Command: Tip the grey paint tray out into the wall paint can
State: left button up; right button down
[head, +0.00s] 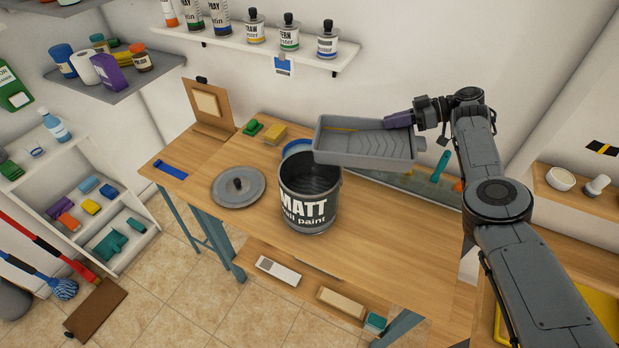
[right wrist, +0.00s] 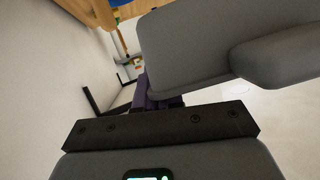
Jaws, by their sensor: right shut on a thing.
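The grey paint tray (head: 365,141) is held in the air above the wooden bench, its left end over the right rim of the wall paint can. My right gripper (head: 398,120) is shut on the tray's right back edge. The tray looks close to level, and some yellow shows in its left part. In the right wrist view the tray (right wrist: 200,45) fills the upper right, seen from outside. The dark wall paint can (head: 309,208), marked MATT, stands upright and open on the bench; its inside looks dark. My left gripper is not in view.
A grey lid (head: 238,187) lies on the bench left of the can. A blue round thing (head: 296,148) is partly hidden behind the can.

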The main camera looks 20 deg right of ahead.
notch_tip(320, 180, up, 4)
jog(key=p, duration=0.2)
jog(key=shift+f+p, duration=0.15)
jog(key=shift+p, duration=0.15)
dwell(0.7)
jog(key=shift+d, duration=0.15)
